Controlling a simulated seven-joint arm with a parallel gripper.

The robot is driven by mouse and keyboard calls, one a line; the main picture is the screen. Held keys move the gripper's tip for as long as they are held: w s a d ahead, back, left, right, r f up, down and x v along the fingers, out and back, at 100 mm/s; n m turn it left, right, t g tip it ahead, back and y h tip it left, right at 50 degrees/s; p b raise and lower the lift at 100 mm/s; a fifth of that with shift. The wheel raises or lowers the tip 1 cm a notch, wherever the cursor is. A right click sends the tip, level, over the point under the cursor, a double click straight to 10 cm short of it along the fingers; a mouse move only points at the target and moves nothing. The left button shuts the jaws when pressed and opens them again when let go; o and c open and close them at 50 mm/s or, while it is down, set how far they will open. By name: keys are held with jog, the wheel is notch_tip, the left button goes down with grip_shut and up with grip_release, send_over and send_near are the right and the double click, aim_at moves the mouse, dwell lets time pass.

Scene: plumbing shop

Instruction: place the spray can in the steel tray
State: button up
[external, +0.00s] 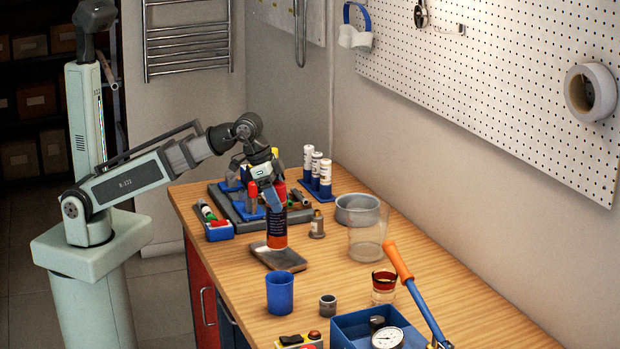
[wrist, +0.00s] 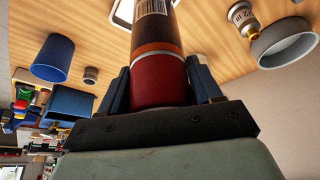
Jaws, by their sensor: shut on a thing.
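The spray can (external: 277,228) is dark with an orange band near its lower end and stands roughly upright in my gripper (external: 271,199). In the wrist view my gripper (wrist: 161,88) is shut on the can (wrist: 158,70) around its red section, one blue finger on each side. The steel tray (external: 284,262) is a shallow grey plate on the bench, directly below the can. A pale rim of the tray (wrist: 123,14) shows beside the can in the wrist view. I cannot tell whether the can's base touches the tray.
A blue cup (external: 280,293) stands in front of the tray. A blue box of markers (external: 218,231) is left. A blue bin (external: 347,331) with a gauge is at front right.

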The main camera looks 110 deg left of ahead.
jog(key=shift+f, duration=2.05)
jog(key=o, duration=1.6)
jog(key=shift+o, duration=0.2)
jog(key=v, duration=1.2)
jog(key=shift+w, duration=0.1)
